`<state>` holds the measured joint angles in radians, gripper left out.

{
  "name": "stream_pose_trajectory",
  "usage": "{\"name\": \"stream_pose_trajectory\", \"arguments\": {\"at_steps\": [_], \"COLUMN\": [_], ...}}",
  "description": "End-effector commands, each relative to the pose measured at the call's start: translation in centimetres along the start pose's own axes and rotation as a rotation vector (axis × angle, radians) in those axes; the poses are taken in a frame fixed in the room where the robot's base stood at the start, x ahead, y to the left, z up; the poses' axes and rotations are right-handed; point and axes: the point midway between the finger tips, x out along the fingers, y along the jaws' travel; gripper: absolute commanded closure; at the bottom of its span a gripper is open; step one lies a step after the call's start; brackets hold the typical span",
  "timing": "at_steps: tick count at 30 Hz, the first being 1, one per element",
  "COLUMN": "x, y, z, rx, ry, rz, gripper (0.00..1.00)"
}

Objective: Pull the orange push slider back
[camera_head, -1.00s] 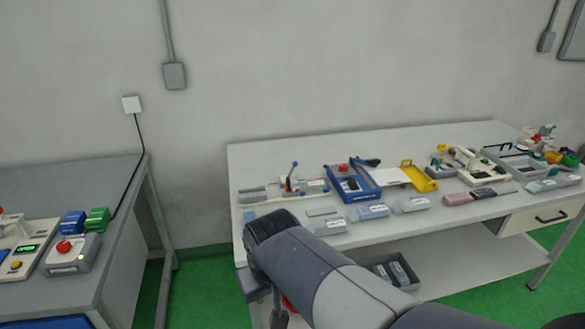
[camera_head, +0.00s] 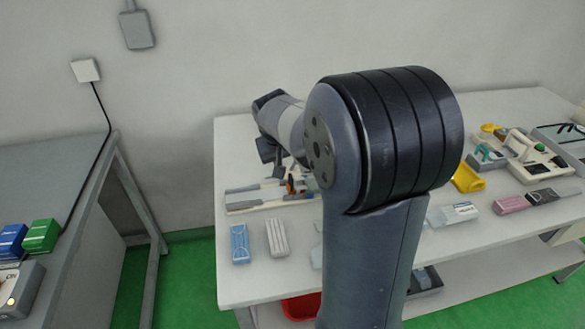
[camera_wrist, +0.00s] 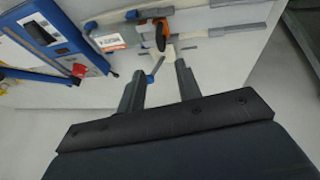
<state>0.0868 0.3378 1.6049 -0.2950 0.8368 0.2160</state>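The slider lies beyond the fingertips, roughly in line with the gap, and not between the fingers. A small blue-tipped lever (camera_wrist: 152,76) shows between the fingers.
A blue device with a red button (camera_wrist: 79,70) sits beside the fixture. Blue (camera_head: 240,243) and white (camera_head: 277,237) packs lie on the table's front left. A yellow piece (camera_head: 467,179) and several devices stand further right. Bare table (camera_head: 235,145) shows behind the fixture.

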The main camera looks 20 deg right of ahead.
Motion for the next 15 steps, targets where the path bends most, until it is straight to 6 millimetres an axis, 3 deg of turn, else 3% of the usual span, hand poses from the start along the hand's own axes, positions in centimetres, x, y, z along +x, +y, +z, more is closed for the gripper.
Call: {"name": "stream_pose_trajectory", "arguments": {"at_steps": [15], "x": [8.5], "y": [0.1], "z": [0.2], "rx": [0.000], "ry": [-0.005], "rz": [0.001], "gripper": [0.67]}}
